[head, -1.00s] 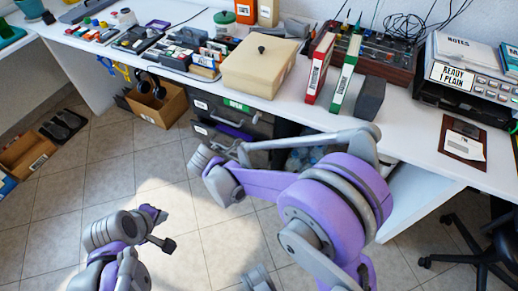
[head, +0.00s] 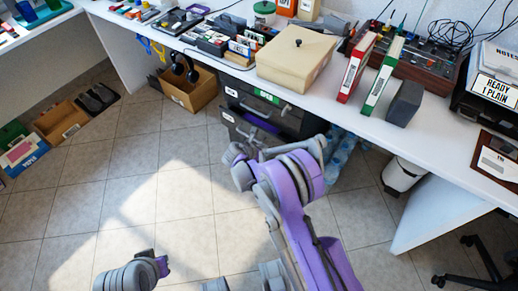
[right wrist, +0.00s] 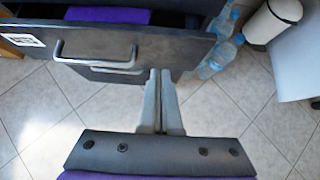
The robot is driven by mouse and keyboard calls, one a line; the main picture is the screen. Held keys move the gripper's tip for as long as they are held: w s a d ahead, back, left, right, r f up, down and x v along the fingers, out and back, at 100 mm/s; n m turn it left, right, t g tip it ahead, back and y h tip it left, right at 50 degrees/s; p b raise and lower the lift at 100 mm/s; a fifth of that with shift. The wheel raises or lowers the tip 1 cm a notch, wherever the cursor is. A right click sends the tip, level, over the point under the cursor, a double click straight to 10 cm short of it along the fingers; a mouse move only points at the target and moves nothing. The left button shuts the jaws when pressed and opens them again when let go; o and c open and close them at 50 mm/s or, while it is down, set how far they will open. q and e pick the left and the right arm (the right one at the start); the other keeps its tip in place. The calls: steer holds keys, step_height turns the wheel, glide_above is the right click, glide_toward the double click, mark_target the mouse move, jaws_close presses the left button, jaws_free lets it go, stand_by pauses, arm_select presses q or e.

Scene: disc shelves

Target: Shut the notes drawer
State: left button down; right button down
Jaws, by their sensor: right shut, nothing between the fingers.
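The dark drawer unit (head: 284,119) stands under the desk. One of its drawers (head: 240,128) is pulled out, with something purple (head: 262,122) inside. The right wrist view shows its dark front (right wrist: 110,45) with a metal bar handle (right wrist: 70,50) and a white label (right wrist: 24,40) too small to read. A second handle shows lower down. My right gripper (right wrist: 160,72) is shut and empty, its fingertips at the right part of the drawer front, right of the handle. I cannot tell whether they touch. My left gripper (head: 162,266) is low over the floor, away from the drawers; its jaws are unclear.
The desk edge and a beige box (head: 296,60) are above the drawers. A cardboard box with headphones (head: 188,88) stands left of the unit. Water bottles (right wrist: 222,45) and a white bin (right wrist: 273,20) are to the right. The tiled floor in front is clear.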

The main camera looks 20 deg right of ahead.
mark_target(276, 136)
steer(key=w+d, duration=0.1)
steer(key=w+d+f, duration=0.2)
steer(key=d, duration=0.1)
steer(key=shift+w+b, duration=0.1)
steer(key=shift+b, duration=0.25)
steer(key=shift+w+d, duration=0.3)
steer(key=shift+d, duration=0.15)
steer(key=shift+w+d+b, duration=0.65)
steer(key=shift+w+d, duration=0.15)
steer(key=shift+d, duration=0.2)
